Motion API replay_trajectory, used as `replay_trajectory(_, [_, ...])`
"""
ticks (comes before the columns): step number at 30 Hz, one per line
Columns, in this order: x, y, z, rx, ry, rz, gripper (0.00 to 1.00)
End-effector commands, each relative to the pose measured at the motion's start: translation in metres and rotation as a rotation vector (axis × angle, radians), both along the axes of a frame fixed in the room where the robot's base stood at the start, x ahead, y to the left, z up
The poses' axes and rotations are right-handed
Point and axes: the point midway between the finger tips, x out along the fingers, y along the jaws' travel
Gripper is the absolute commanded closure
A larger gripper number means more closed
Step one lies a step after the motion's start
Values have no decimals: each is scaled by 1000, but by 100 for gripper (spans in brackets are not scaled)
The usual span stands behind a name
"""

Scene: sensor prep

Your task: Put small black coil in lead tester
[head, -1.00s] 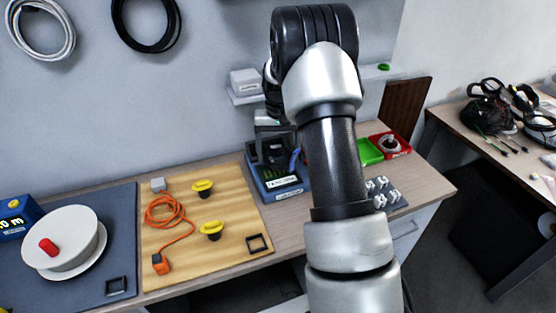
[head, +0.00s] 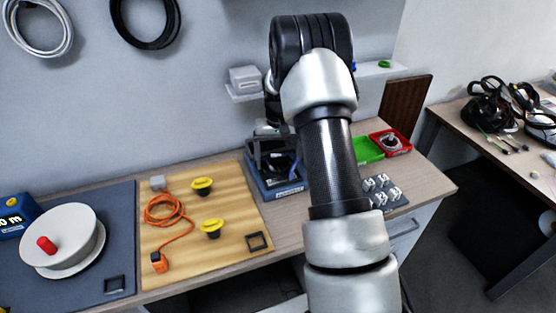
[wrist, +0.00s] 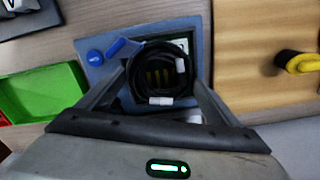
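The small black coil (wrist: 136,82), with pale connectors, is between the fingers of my gripper (wrist: 160,78) in the wrist view. Both fingers appear to press on its sides. Whether the coil rests in the tester or hangs just above is hard to tell.
A green tray (head: 368,150) and a red tray (head: 391,142) with a dark item stand right of my arm. A grey pad with several white pieces (head: 381,189) is nearer. A wooden board (head: 185,245) with an orange cable and yellow knobs lies left of the tester.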

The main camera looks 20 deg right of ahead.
Motion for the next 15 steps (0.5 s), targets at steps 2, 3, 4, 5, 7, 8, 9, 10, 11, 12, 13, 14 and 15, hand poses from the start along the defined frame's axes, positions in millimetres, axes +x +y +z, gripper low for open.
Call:
replay_trajectory(2, [0, 0, 0, 0, 0, 0, 3])
replay_trajectory(3, [0, 0, 0, 0, 0, 0, 3])
replay_trajectory(4, [0, 0, 0, 0, 0, 0, 3])
replay_trajectory(5, [0, 0, 0, 0, 0, 0, 3])
replay_trajectory(7, [0, 0, 0, 0, 0, 0, 3])
replay_trajectory(8, [0, 0, 0, 0, 0, 0, 3])
replay_trajectory(9, [0, 0, 1, 0, 0, 0, 3])
replay_trajectory(10, [0, 0, 1, 0, 0, 0, 3])
replay_trajectory(11, [0, 0, 3, 0, 0, 0, 3])
replay_trajectory(12, [0, 0, 6, 0, -1, 0, 3])
replay_trajectory(13, [0, 0, 9, 0, -1, 0, 3])
replay_trajectory(14, [0, 0, 13, 0, -1, 0, 3])
replay_trajectory(15, [0, 0, 20, 0, -1, 0, 3])
